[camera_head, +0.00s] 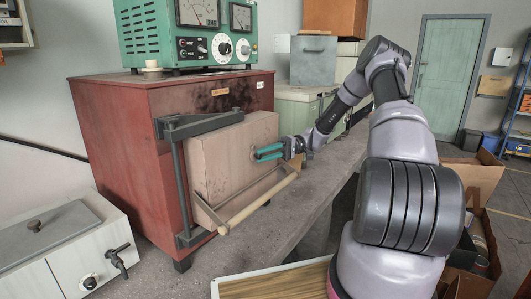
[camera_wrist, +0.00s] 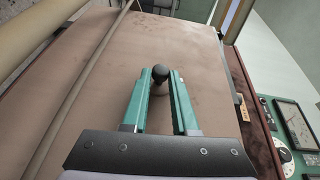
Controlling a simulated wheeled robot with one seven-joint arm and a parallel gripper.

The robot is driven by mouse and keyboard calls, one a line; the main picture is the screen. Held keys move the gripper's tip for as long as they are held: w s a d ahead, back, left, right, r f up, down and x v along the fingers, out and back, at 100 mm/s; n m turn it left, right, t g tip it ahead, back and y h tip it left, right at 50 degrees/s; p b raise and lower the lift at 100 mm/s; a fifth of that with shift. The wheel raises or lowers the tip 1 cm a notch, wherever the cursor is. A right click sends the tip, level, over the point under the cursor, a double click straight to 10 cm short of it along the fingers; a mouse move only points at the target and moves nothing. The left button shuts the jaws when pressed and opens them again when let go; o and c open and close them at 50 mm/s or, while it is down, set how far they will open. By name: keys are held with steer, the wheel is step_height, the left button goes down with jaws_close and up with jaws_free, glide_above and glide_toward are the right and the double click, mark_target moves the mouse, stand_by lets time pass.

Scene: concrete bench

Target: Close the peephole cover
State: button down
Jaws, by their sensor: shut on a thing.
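The red kiln (camera_head: 120,135) has a thick tan door (camera_head: 225,160) on its front, which fills most of the wrist view (camera_wrist: 110,80). A small dark round knob (camera_wrist: 160,73), seemingly on the peephole cover, stands out from the door face. My gripper (camera_head: 257,153) reaches the door from the right, its teal fingers at the door face. In the wrist view the fingers (camera_wrist: 161,78) lie on either side of the knob and are shut on it. The knob is hidden by the fingers in the head view. I cannot tell whether the peephole behind is covered.
A pale wooden handle bar (camera_head: 262,203) runs across the front of the door, below my gripper. A dark metal hinge frame (camera_head: 184,190) is at the door's left. A green meter box (camera_head: 185,35) sits on the kiln. The concrete bench (camera_head: 290,215) is clear in front.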

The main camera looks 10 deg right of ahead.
steer(key=shift+s+a+f+m+g+y, duration=0.15)
steer(key=shift+f+m+g+y, duration=0.1)
steer(key=shift+y, duration=0.25)
steer(key=shift+s+a+f+m+g+y, duration=0.15)
steer(key=shift+m+y, duration=0.1)
steer(key=shift+y, duration=0.25)
steer(key=c, duration=0.7)
jaws_free()
steer(key=v, duration=1)
steer(key=shift+w+d+f, duration=0.15)
steer(key=shift+d, duration=0.15)
